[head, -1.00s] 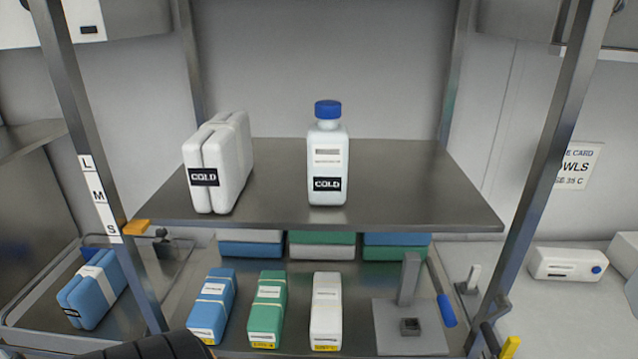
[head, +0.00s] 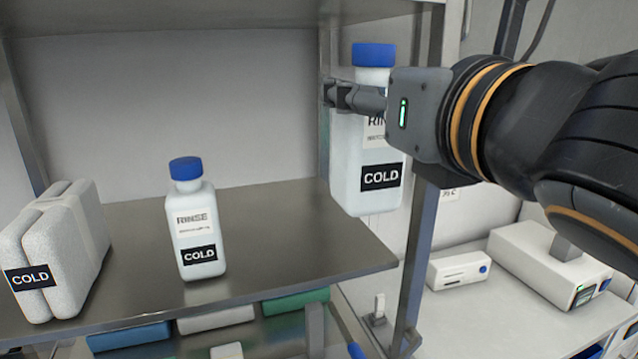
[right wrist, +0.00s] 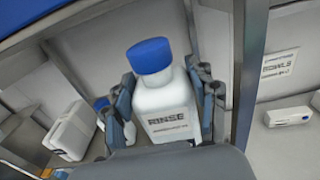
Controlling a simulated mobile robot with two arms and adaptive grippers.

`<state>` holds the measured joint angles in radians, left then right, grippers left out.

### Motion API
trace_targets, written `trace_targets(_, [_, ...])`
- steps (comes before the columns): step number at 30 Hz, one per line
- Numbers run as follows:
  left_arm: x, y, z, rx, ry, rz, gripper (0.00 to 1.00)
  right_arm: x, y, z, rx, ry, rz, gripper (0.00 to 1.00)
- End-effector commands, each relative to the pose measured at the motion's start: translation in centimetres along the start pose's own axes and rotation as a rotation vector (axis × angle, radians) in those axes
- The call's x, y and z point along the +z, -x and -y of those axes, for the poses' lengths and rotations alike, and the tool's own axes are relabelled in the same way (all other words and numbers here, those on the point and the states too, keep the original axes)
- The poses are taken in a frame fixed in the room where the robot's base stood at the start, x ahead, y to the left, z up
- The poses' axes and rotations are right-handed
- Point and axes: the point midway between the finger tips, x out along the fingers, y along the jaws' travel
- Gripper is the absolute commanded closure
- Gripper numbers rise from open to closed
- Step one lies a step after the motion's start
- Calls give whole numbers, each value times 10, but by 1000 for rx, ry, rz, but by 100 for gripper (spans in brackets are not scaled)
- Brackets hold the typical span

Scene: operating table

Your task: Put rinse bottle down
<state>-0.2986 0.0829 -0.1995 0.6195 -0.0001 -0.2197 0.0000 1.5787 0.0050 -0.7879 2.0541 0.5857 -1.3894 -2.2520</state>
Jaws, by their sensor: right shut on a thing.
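A white rinse bottle (head: 366,190) with a blue cap and a COLD label is held upright in my right gripper (head: 340,95). The gripper is shut on it around its upper body, beside the right post of the rack, with the bottle seemingly in the air off the shelf's right end. In the right wrist view the same bottle (right wrist: 168,105) sits between both fingers. A second rinse bottle (head: 195,240) stands upright on the steel shelf (head: 290,235). My left gripper is not in view.
A white COLD pack (head: 62,250) stands on the shelf's left side. The shelf right of the standing bottle is bare. A steel post (head: 422,240) rises at the shelf's right end. White boxes (head: 545,265) stand on a counter at the right.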

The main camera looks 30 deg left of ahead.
Motion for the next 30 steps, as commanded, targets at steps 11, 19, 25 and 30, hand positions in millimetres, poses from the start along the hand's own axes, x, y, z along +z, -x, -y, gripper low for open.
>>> trace_targets(11, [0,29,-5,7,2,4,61,-38,-79,-33,3,-5,-2,100])
trace_targets(19, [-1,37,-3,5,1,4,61,-80,-109,-44,2,-2,2,100])
trace_targets(25, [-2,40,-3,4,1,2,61,-92,-118,-48,2,-2,2,100])
trace_targets(30, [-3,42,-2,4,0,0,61,-114,-119,-48,1,-1,3,100])
